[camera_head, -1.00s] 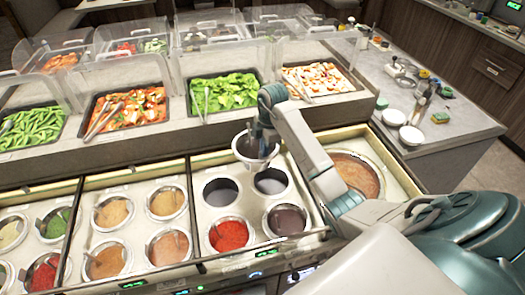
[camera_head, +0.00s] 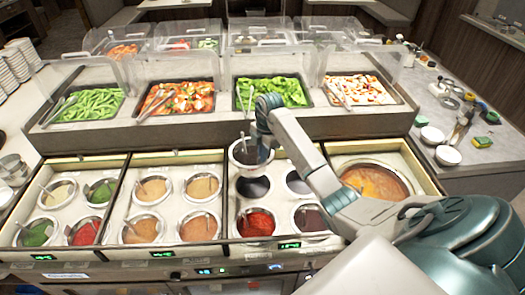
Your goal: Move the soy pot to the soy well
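My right gripper (camera_head: 262,150) reaches in from the right and is shut on a round steel pot with dark contents, which looks like the soy pot (camera_head: 241,155). The fingertips are partly hidden by my wrist. The pot is held up, apart from the counter, just behind the left of two empty dark wells (camera_head: 252,188). The other empty well (camera_head: 299,183) is to its right, partly behind my arm. In front of them sit a pot of red sauce (camera_head: 257,223) and a pot of dark brown sauce (camera_head: 311,219). My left gripper is not in view.
Sauce pots with spoons fill the sections to the left, such as a tan one (camera_head: 152,188). A large soup pot (camera_head: 374,183) is at the right. Behind is a raised ledge with food trays (camera_head: 272,92) under clear guards (camera_head: 230,68).

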